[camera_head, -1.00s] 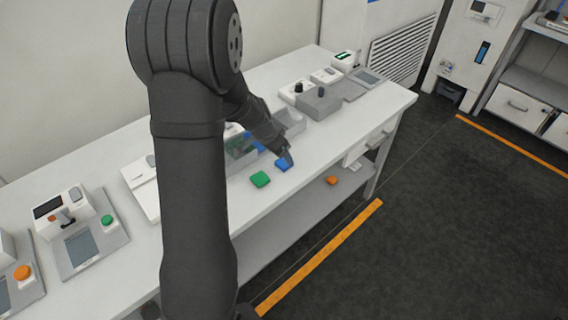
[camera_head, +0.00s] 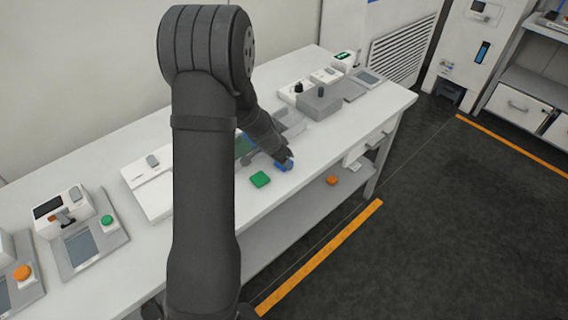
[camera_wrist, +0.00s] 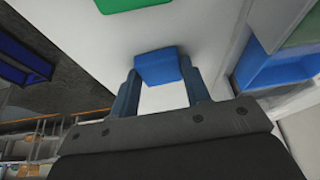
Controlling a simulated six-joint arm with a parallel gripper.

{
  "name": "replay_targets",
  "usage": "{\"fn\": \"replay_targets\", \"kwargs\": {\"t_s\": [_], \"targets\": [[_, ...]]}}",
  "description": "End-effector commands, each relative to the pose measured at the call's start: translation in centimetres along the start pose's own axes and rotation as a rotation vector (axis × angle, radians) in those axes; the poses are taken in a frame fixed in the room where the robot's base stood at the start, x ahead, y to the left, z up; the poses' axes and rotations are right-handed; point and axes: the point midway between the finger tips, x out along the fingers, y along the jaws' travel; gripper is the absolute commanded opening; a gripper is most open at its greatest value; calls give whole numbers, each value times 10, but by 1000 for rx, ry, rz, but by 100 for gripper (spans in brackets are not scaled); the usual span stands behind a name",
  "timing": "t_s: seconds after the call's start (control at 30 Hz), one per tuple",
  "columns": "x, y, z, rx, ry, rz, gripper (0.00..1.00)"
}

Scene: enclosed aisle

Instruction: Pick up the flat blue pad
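The flat blue pad (camera_head: 284,167) lies on the white bench near its front edge, partly hidden by my gripper (camera_head: 285,157). In the wrist view the blue pad (camera_wrist: 158,66) sits between the tips of my gripper (camera_wrist: 158,75). One finger is at each side of the pad, close to its edges. The fingers are spread apart; whether they touch the pad is hard to tell.
A green pad (camera_head: 260,179) lies just left of the blue pad. Behind are a bin with a blue part (camera_wrist: 285,72) and a grey box (camera_head: 320,103). An orange pad (camera_head: 332,180) lies on the lower shelf (camera_head: 290,215). The bench front is otherwise clear.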

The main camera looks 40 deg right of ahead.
Motion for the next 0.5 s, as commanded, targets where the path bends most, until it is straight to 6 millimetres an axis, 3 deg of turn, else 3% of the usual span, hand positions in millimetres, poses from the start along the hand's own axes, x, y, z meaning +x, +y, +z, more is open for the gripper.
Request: {"fn": "replay_targets", "kwargs": {"t_s": [0.33, 0.5], "targets": [[-3, 0, -1, 0, 1, -1, 20], [-15, 0, -7, 2, 2, -1, 20]]}}
